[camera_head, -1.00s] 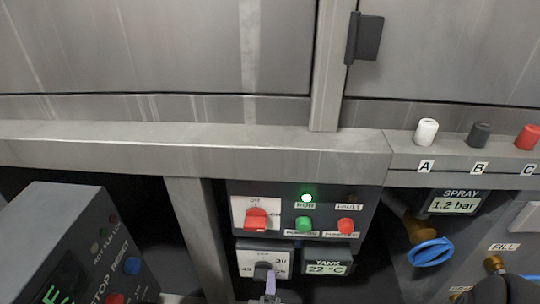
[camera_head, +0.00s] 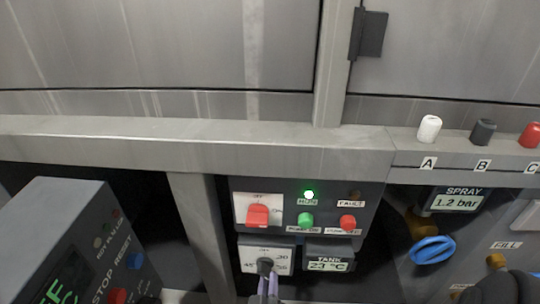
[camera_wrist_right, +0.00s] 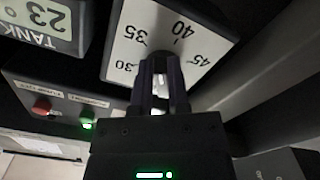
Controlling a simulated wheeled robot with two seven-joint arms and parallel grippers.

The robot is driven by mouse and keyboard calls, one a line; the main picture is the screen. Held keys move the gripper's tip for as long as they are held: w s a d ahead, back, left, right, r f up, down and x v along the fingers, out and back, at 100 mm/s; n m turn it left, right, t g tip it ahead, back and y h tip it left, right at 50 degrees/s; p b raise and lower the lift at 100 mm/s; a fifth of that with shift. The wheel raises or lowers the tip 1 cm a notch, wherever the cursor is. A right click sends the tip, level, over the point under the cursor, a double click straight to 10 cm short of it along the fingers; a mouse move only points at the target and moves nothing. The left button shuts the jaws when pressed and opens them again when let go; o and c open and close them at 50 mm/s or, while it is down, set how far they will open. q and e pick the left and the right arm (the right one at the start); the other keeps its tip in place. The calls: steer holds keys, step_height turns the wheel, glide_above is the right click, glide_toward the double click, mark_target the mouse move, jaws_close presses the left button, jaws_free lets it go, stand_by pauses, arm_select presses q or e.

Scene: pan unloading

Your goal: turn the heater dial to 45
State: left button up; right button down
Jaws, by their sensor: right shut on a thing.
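The heater dial (camera_head: 264,266) is a dark knob on a white plate with printed numbers, low in the middle of the head view. In the right wrist view its plate (camera_wrist_right: 123,52) shows upside down, with 30, 35, 40 and 45 readable. My right gripper (camera_head: 267,281) reaches up from below and is shut on the dial knob. In the right wrist view the fingers (camera_wrist_right: 160,72) cover most of the knob, so I cannot tell exactly where its pointer stands. My left gripper is not in view.
The tank display (camera_head: 328,264) beside the dial reads 23 °C. Above are a red switch (camera_head: 258,215), a lit green run lamp (camera_head: 309,195), and green (camera_head: 305,219) and red (camera_head: 347,222) buttons. A blue valve handle (camera_head: 432,249) is at right, a dark control box (camera_head: 68,240) at left.

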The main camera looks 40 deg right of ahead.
steer(key=m, duration=0.4)
steer(key=w+a+m, duration=0.1)
steer(key=m, duration=0.8)
steer(key=shift+w+a+m, duration=0.25)
steer(key=shift+w+m, duration=0.05)
stand_by(0.3)
steer(key=c, duration=0.6)
jaws_free()
